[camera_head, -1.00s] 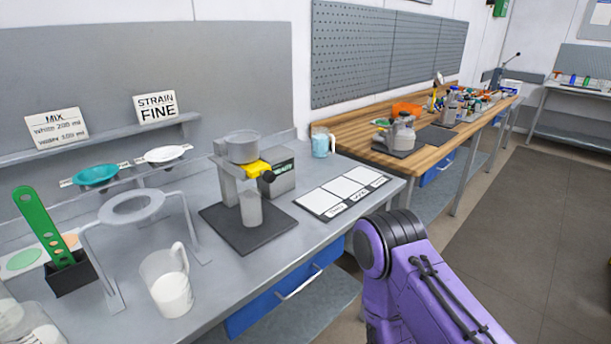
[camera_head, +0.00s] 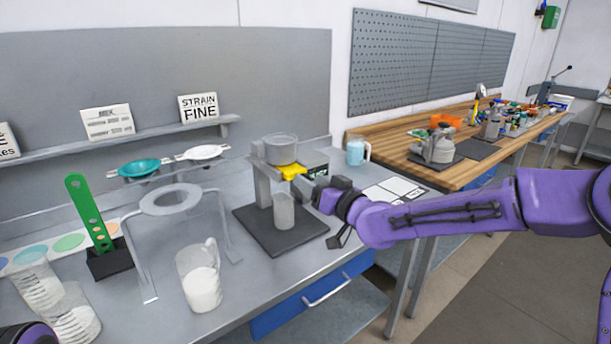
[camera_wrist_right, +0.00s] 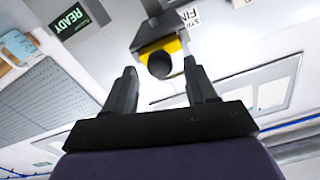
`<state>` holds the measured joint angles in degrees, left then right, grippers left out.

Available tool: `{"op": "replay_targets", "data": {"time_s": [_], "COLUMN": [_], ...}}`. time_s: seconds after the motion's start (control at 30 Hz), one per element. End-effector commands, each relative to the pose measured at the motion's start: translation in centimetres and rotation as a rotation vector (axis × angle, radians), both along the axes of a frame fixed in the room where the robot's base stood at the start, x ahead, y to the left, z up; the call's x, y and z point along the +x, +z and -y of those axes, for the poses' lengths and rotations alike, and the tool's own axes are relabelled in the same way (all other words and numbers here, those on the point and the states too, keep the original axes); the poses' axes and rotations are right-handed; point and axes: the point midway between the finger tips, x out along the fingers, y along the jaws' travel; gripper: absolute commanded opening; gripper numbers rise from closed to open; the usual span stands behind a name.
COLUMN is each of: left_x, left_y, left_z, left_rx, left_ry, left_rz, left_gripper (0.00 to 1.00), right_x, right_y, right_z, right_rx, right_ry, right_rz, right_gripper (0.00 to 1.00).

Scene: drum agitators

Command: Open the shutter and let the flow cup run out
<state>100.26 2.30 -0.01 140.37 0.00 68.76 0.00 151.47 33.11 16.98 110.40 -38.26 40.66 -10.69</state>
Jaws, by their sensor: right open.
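The grey flow cup (camera_head: 281,149) sits on top of a stand with a dark base plate (camera_head: 258,236). The yellow shutter (camera_head: 292,171) is under the cup; its round black knob (camera_wrist_right: 159,65) shows in the right wrist view. A clear beaker (camera_head: 284,211) stands upright on the base plate below the shutter. My right gripper (camera_head: 324,192) is just right of the stand, near the shutter. In the right wrist view its fingers (camera_wrist_right: 160,80) are open and empty, with the knob seen between and beyond the tips. My left gripper is out of view.
A pitcher with white liquid (camera_head: 202,285) and a ring stand (camera_head: 171,200) are to the left. A green slotted gauge (camera_head: 88,212) stands in a black holder. A READY display (camera_wrist_right: 71,20) is beside the stand. White cards (camera_head: 395,188) lie behind my right arm.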

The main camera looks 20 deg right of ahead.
Motion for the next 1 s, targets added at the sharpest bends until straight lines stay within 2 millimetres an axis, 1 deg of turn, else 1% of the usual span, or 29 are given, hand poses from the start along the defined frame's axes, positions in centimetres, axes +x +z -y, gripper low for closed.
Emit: {"op": "replay_targets", "data": {"time_s": [0.03, 0.1, 0.2, 0.47, 0.5, 0.57, 0.6, 0.67, 0.87, 1.0], "left_x": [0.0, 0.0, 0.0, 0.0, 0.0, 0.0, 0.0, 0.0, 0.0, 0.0], "left_y": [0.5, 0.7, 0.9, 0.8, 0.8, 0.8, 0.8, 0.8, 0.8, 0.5], "left_z": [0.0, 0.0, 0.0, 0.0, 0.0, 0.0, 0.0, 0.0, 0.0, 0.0], "left_rx": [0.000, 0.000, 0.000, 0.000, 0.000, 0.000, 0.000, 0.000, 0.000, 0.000], "left_ry": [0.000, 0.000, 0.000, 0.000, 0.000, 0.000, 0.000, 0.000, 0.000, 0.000], "left_rz": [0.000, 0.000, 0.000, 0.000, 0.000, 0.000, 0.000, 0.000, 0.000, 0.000], "left_gripper": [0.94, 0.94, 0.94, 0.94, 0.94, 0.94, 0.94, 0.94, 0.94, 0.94], "right_x": [0.8, 1.9, 2.7, 3.0, 3.0, 3.0, 3.0, 3.0, 2.9, 2.2], "right_y": [0.1, 0.1, 0.0, -0.1, -0.1, -0.1, -0.1, -0.1, -0.1, -0.1], "right_z": [-0.4, -0.7, -1.0, -1.1, -1.1, -1.1, -1.1, -1.1, -1.1, -2.0], "right_rx": [0.000, -0.002, 0.001, 0.002, 0.002, 0.002, 0.002, 0.001, 0.002, 0.003], "right_ry": [0.001, 0.000, -0.001, 0.000, 0.000, 0.000, 0.000, -0.001, 0.000, 0.019], "right_rz": [-0.003, -0.002, -0.001, -0.002, -0.002, -0.002, -0.002, -0.002, -0.001, 0.000], "right_gripper": [0.56, 0.56, 0.56, 0.56, 0.53, 0.34, 0.21, 0.01, 0.00, 0.00]}}
